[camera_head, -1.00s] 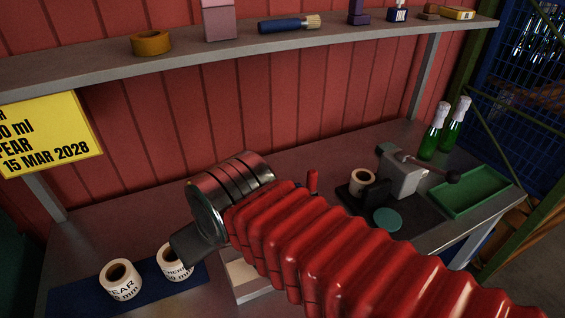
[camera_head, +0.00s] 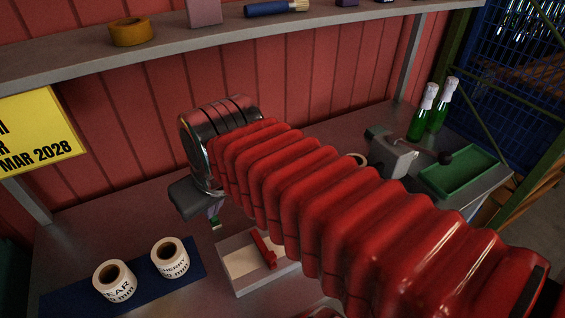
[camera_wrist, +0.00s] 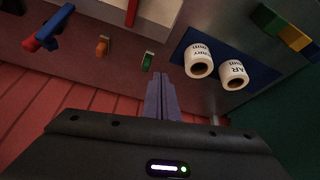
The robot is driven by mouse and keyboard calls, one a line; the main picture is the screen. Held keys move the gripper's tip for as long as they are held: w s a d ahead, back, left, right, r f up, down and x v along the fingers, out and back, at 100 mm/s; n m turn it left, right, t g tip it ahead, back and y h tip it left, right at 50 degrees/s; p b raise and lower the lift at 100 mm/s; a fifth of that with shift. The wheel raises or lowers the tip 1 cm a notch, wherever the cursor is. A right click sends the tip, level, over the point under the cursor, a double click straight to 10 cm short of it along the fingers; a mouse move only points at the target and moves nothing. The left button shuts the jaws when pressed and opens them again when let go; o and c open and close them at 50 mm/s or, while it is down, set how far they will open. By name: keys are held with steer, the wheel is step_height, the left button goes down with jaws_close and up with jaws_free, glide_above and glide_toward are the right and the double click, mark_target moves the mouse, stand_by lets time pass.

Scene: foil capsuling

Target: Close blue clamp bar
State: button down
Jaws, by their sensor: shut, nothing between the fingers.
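A blue bar (camera_wrist: 55,27) with a red piece at one end shows at the upper left of the wrist view; it looks like the clamp bar. In the head view I cannot make it out, and my arm hides much of the bench. My gripper (camera_wrist: 162,92) is shut and empty, its two fingers pressed together, well to the right of the blue bar in the wrist view. The gripper also shows in the head view (camera_head: 214,212), left of a pale open box. A small green tab (camera_wrist: 148,61) lies just beyond the fingertips.
The pale box (camera_head: 238,283) has a red bar (camera_head: 264,250) across it. Two label rolls (camera_head: 170,258) stand on a blue mat (camera_head: 70,297). An orange tab (camera_wrist: 103,46) sits beside the green one. A green tray (camera_head: 460,172) and bottles (camera_head: 423,112) stand at right.

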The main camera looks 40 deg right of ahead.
steer(key=w+d+r+m+g, duration=0.1)
steer(key=w+d+r, duration=0.1)
steer(key=d, duration=0.9)
steer(key=w+d+r+m+g, duration=0.1)
steer(key=w+d+r+g, duration=0.1)
steer(key=d, duration=0.9)
steer(key=shift+w+r+m, duration=0.2)
steer(key=shift+r+m, duration=0.1)
steer(key=shift+r, duration=0.2)
steer(key=shift+f, duration=0.1)
step_height(320, 180, down, 10)
steer(key=w, duration=0.2)
steer(key=s, duration=0.3)
steer(key=s+r, duration=0.1)
steer(key=shift+s+a, duration=0.15)
steer(key=shift+a, duration=0.2)
